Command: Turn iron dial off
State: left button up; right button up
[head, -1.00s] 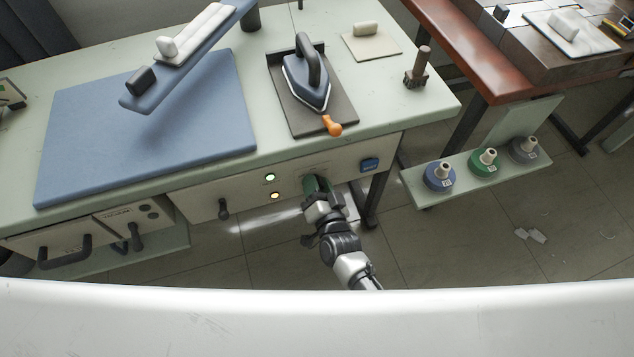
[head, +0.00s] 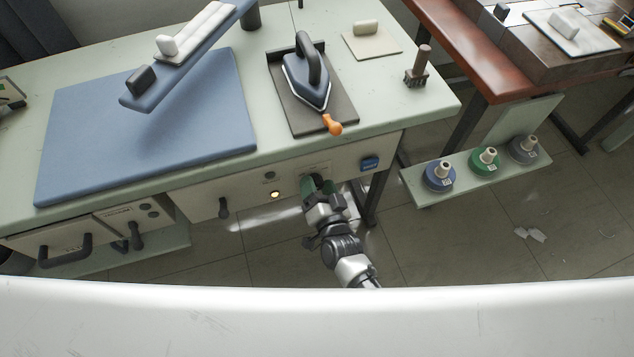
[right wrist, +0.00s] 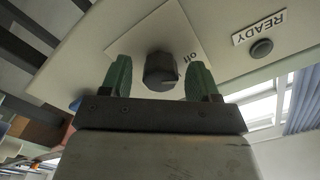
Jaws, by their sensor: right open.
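The iron dial (right wrist: 160,72) is a dark round knob on a pale plate, with "off" printed beside it, in the right wrist view. My right gripper (head: 317,187) is at the table's front panel. Its green fingers are open on either side of the dial, with gaps visible between fingers and knob. In the head view the gripper largely covers the dial. The iron (head: 307,80), dark with a light rim, rests on a dark stand on the tabletop. The READY lamp (right wrist: 261,48) is dark. My left gripper is out of view.
A low shelf (head: 415,190) with thread cones stands to the right. Open floor lies below the gripper.

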jog(key=v, duration=1)
jog(key=s+d+f+n+g+h+p, duration=0.1)
jog(key=s+d+f+g+p, duration=0.1)
jog(key=s+d+f+g, duration=0.3)
jog(key=s+d+f+n+g+h+p, duration=0.1)
jog(key=s+f+n, duration=0.1)
jog(key=f, duration=0.5)
jog(key=s+d+f+n+g+p, duration=0.1)
jog(key=s+d+f+g+p, duration=0.1)
jog(key=s+d+f+g, duration=0.3)
jog(key=s+d+f+n+g+h+p, duration=0.1)
jog(key=s+d+f, duration=0.3)
jog(key=s, duration=0.5)
jog(key=s+d+f+n+g+h+p, duration=0.1)
jog(key=s+d+f+g, duration=0.3)
jog(key=s, duration=0.5)
jog(key=shift+d+f+n+h+p, duration=0.3)
jog(key=shift+d+n+h+p, duration=0.25)
jog(key=shift+h, duration=0.25)
